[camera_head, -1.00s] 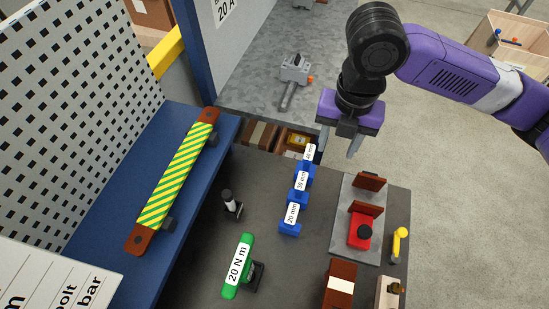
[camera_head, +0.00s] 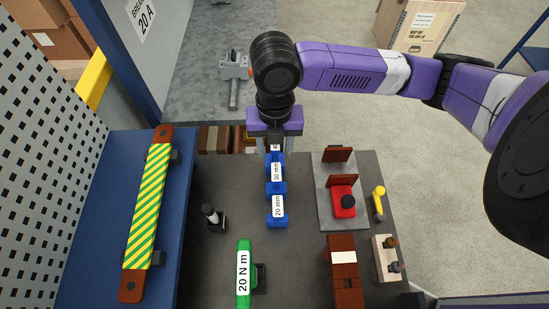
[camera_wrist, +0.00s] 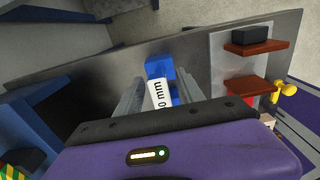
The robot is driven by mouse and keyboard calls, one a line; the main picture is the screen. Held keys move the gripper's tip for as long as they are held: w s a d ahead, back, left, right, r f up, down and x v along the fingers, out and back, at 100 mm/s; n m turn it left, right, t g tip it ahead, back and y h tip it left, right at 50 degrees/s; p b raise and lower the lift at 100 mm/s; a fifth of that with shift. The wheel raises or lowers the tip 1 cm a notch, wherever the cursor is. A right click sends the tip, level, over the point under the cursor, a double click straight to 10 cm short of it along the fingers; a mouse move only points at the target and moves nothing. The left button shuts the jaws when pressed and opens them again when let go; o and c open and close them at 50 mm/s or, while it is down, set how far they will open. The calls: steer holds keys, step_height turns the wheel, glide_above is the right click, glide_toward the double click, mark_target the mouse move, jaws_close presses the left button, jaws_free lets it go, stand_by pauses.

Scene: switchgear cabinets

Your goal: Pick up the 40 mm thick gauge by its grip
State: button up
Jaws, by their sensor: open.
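The blue 40 mm gauge is the farthest of the row in the head view. My gripper (camera_head: 274,146) is above it and hides most of it, so only a sliver of white label shows. In the wrist view a blue gauge (camera_wrist: 158,67) with a white label ending in "0 mm" (camera_wrist: 160,92) shows between my two spread fingers; its first digit is hidden. My gripper is open, and I cannot tell how far the fingertips reach down beside the grip. The 30 mm gauge (camera_head: 276,187) and 20 mm gauge (camera_head: 277,221) stand nearer in line.
A grey plate (camera_head: 327,205) with brown pieces and a red block (camera_head: 343,202) lies right of the row. A small black-topped item (camera_head: 212,216) stands left. A green 20 N m tool (camera_head: 244,275) lies in front. The striped bar (camera_head: 147,210) rests on the blue shelf.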

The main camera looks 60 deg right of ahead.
steer(key=shift+f, duration=0.3)
jaws_close()
stand_by(1.2)
